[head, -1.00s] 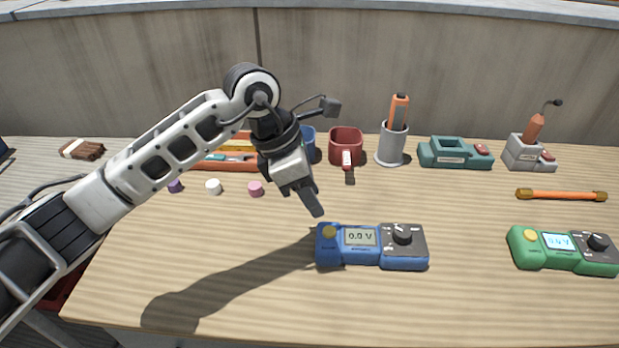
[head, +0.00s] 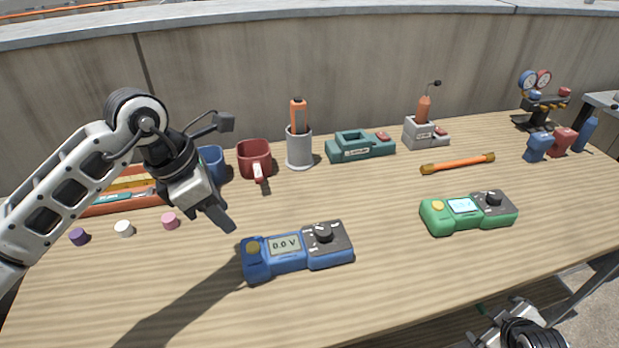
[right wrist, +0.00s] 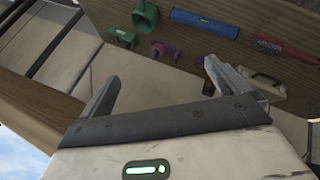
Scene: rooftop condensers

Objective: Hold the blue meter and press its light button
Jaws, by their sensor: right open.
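The blue meter (head: 297,252) lies on the wooden table in the head view. It has a yellow button (head: 253,248) at its left end, a dull grey display reading 0.0 V, and a black dial on its right part. My left gripper (head: 222,216) points down just behind and left of the button end, apart from the meter. I see it side-on, so its finger gap is hidden. My right gripper (right wrist: 165,75) is open and empty in the right wrist view. The right arm shows only partly at the head view's bottom right, below the table edge.
A green meter (head: 468,212) with a bright display lies to the right. Behind stand a red mug (head: 254,158), a grey cup (head: 299,150) and a teal device (head: 360,147). An orange bar (head: 458,163) lies further right. The table in front of the meters is clear.

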